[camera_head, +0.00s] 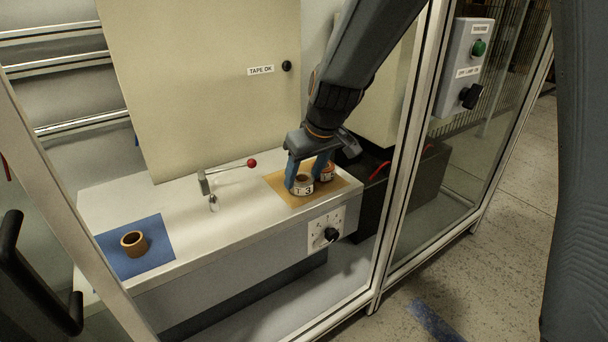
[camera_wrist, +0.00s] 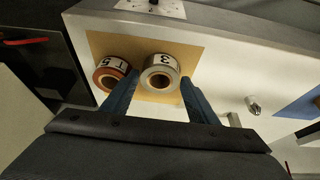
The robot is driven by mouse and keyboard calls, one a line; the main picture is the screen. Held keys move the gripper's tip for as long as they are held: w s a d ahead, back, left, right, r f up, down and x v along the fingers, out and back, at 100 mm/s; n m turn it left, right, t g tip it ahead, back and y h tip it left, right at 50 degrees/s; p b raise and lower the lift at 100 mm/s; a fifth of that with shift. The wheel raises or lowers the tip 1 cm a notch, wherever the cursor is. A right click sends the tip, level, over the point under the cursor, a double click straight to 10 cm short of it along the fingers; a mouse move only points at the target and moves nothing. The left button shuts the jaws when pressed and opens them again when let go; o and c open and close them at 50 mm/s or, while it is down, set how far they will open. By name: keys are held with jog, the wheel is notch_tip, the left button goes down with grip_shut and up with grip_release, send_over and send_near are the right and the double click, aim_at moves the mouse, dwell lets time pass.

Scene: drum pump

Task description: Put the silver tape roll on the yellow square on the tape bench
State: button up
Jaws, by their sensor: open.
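The silver tape roll (camera_head: 302,189), labelled 3, rests on the yellow square (camera_head: 342,190) at the right part of the tape bench (camera_head: 187,221). In the wrist view the silver roll (camera_wrist: 152,84) lies between my fingertips, over the yellow square (camera_wrist: 194,46). My gripper (camera_head: 304,179) points down with its fingers on either side of the silver roll. It is open in the wrist view (camera_wrist: 160,80). A copper-coloured roll (camera_head: 328,174), labelled 5, sits close beside the silver one, with one finger between them (camera_wrist: 105,73).
A brown roll (camera_head: 133,243) stands on a blue square (camera_head: 151,257) at the bench's left. A lever with a red knob (camera_head: 251,163) stands between the squares. A dial (camera_head: 331,234) is on the bench front. Framed glass (camera_head: 396,160) borders the bench.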

jog(key=p+v, duration=0.4)
jog(key=v, duration=0.8)
jog(key=s+a+f+g, duration=0.1)
jog(key=s+f, duration=0.2)
jog(key=s, duration=0.6)
jog(key=s+a+f+g+h, duration=0.1)
jog(key=s+a+f, duration=0.1)
jog(key=s, duration=0.7)
jog(key=s+a+f+g, duration=0.1)
jog(key=s+f, duration=0.3)
jog(key=s, duration=0.5)
jog(key=shift+s+a+f+n+g+h, duration=0.15)
jog(key=shift+a+f+n+g+h, duration=0.15)
jog(key=shift+a+f+g+h, duration=0.15)
jog(key=d+r+m+p, duration=0.3)
jog(key=d+r+p, duration=0.7)
jog(key=r+p, duration=0.3)
jog(key=d+r+m+p, duration=0.4)
jog(key=d+r+p, duration=0.6)
jog(key=r+p, duration=0.3)
jog(key=shift+r+p, duration=0.25)
jog(key=shift+p, duration=0.25)
jog(key=shift+s+d+h, duration=0.1)
jog(key=shift+d+h, duration=0.05)
jog(key=shift+h, duration=0.1)
